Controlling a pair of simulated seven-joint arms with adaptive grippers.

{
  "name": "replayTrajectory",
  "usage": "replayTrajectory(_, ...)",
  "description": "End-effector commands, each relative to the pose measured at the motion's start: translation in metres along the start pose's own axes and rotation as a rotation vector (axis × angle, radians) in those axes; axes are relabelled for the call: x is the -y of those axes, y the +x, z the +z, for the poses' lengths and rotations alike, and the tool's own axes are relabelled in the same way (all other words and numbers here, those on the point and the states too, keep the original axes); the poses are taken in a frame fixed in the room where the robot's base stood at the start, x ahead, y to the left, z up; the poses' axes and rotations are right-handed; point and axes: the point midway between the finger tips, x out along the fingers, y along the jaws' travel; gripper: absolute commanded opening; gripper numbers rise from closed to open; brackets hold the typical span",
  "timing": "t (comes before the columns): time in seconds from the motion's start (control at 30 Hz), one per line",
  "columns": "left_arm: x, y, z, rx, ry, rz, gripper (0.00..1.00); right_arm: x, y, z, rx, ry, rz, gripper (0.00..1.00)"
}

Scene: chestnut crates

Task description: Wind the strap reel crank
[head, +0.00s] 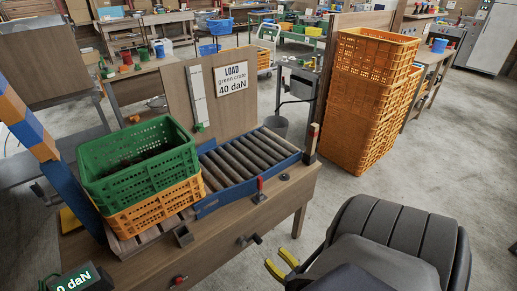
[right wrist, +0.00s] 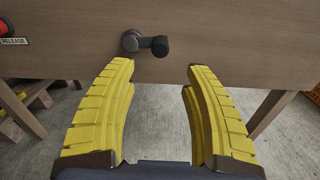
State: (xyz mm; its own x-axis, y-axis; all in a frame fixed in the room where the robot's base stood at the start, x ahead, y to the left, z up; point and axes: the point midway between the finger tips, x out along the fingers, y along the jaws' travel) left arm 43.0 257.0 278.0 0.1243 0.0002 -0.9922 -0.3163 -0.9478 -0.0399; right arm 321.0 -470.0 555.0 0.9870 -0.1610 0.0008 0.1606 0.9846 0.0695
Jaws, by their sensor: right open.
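The dark crank (head: 250,240) sticks out from the front panel of the wooden bench (head: 215,262). In the right wrist view the crank (right wrist: 131,41) has a round hub at left and a black knob (right wrist: 160,46) at its right end. My right gripper (head: 282,262) has yellow fingers; it is open, empty and apart from the crank, to its lower right in the head view. In the right wrist view the crank shows ahead, just beyond the fingertips (right wrist: 160,66). The green crate (head: 187,155) sits on an orange crate (head: 158,208). My left gripper is not in view.
A red knob (head: 179,280) sits on the panel left of the crank, near a RELEASE label (right wrist: 14,42). A display (head: 76,281) ends in "0 daN"; a sign (head: 231,78) reads "LOAD green crate 40 daN". A roller track (head: 245,160) and stacked orange crates (head: 365,110) stand behind.

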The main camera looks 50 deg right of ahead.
Motion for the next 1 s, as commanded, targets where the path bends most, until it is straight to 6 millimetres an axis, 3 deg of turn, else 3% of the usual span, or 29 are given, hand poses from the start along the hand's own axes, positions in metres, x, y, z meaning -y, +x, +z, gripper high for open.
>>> replayTrajectory(0.2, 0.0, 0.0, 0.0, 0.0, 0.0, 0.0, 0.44, 0.001, 0.042, 0.001, 0.002, 0.0, -0.002, 0.5)
replayTrajectory(0.5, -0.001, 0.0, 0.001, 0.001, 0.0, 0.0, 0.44, 0.0, 0.085, 0.0, 0.001, 0.001, -0.002, 0.5)
replayTrajectory(0.7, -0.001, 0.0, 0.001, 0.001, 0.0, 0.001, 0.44, 0.001, 0.101, 0.0, 0.0, 0.0, -0.002, 0.5)
replayTrajectory(1.0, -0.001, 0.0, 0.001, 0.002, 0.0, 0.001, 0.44, 0.0, 0.107, 0.0, 0.0, 0.001, -0.002, 0.5)
